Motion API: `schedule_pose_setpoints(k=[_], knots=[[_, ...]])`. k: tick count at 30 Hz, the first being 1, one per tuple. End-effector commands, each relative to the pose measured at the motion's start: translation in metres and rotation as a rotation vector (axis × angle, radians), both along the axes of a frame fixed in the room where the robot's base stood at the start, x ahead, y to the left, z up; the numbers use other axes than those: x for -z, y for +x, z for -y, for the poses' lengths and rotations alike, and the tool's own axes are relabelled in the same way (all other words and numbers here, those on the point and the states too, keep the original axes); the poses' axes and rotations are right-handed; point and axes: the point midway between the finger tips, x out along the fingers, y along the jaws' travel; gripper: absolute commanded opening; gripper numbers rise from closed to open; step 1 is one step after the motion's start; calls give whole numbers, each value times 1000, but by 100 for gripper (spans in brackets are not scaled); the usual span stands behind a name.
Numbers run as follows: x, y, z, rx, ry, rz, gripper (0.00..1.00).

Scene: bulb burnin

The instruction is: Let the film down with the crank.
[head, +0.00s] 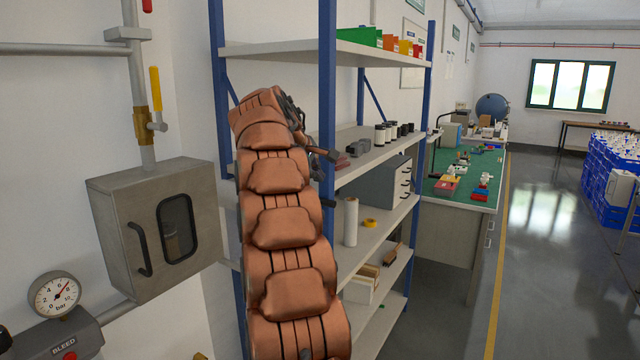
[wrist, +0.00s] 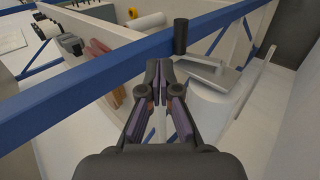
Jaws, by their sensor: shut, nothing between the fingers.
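In the wrist view a grey crank-like arm (wrist: 207,72) with an upright black cylindrical handle (wrist: 180,36) lies just beyond my fingertips, slightly to the right. A white rounded form (wrist: 205,112) sits below the grey arm; I cannot tell whether it is the film. My gripper (wrist: 161,68) is shut and empty, its tips short of the handle and apart from it in the picture. In the head view my own copper-coloured arm covers the area behind it, and neither crank nor film can be made out there.
A blue shelf post (wrist: 75,90) crosses close by my fingers. The rack's shelves (head: 375,155) hold small canisters, a white roll (head: 350,222) and yellow tape (head: 370,223). A grey wall box (head: 125,230) and a gauge (head: 55,295) stand left of my arm.

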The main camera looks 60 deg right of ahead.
Motion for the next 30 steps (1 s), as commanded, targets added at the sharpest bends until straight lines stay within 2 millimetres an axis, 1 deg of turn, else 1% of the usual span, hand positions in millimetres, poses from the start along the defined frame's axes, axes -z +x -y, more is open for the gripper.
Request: schedule_pose_setpoints(k=[3, 18, 24, 28, 30], knots=[[-11, 1, -6, -1, -2, 2, 0], [-49, -1, -25, 0, -1, 1, 0], [-56, -2, -30, 1, 1, 2, 0], [-57, -1, -33, -1, 4, 0, 0], [-57, 2, -38, -8, 10, 2, 0]])
